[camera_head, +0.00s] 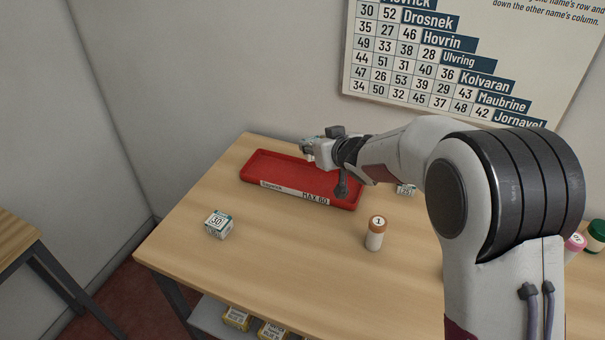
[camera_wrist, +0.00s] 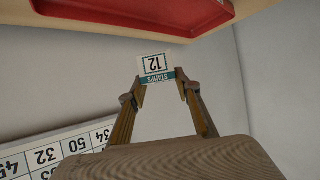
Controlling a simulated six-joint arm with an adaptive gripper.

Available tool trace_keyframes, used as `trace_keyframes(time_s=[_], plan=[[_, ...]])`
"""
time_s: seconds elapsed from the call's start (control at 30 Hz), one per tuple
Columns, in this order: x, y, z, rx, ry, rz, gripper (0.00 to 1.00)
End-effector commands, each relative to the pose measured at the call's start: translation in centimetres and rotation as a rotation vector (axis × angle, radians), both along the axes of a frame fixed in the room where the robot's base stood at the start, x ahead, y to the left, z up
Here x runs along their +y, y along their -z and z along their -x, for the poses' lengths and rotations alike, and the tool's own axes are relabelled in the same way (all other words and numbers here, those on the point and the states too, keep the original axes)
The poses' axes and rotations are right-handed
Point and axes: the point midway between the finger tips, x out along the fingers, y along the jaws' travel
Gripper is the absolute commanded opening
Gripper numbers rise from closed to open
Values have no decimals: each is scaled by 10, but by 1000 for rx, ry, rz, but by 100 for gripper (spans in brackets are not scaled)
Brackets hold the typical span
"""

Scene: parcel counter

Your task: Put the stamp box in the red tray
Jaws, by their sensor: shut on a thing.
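The stamp box (camera_wrist: 155,66) is small and white with a teal band reading STAMPS and the number 12. My gripper (camera_wrist: 160,88) is shut on it, with one finger on each side. In the head view my gripper (camera_head: 318,150) holds the box (camera_head: 306,146) at the back edge of the red tray (camera_head: 270,180), as the picture shows it. The tray lies on the wooden counter with a white label strip marked MAX 60. The wrist view shows the tray (camera_wrist: 140,12) at the top, apart from the box. The held box's height over the tray is hard to tell.
A box marked 30 (camera_head: 219,225) sits left in front of the tray. Another small box (camera_head: 405,190) is partly behind my arm. An orange-capped bottle marked 1 (camera_head: 375,234) stands right of the tray. A number chart (camera_head: 450,60) hangs on the wall behind.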

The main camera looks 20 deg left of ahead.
Motion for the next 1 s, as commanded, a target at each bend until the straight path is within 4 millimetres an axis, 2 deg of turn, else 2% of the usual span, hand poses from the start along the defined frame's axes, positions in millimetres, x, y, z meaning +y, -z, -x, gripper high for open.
trace_keyframes(time_s=[0.63,0.87,1.0], plan=[[0,4,0,1,6,1,11],[0,26,1,3,8,1,11],[0,46,1,3,7,1,11]])
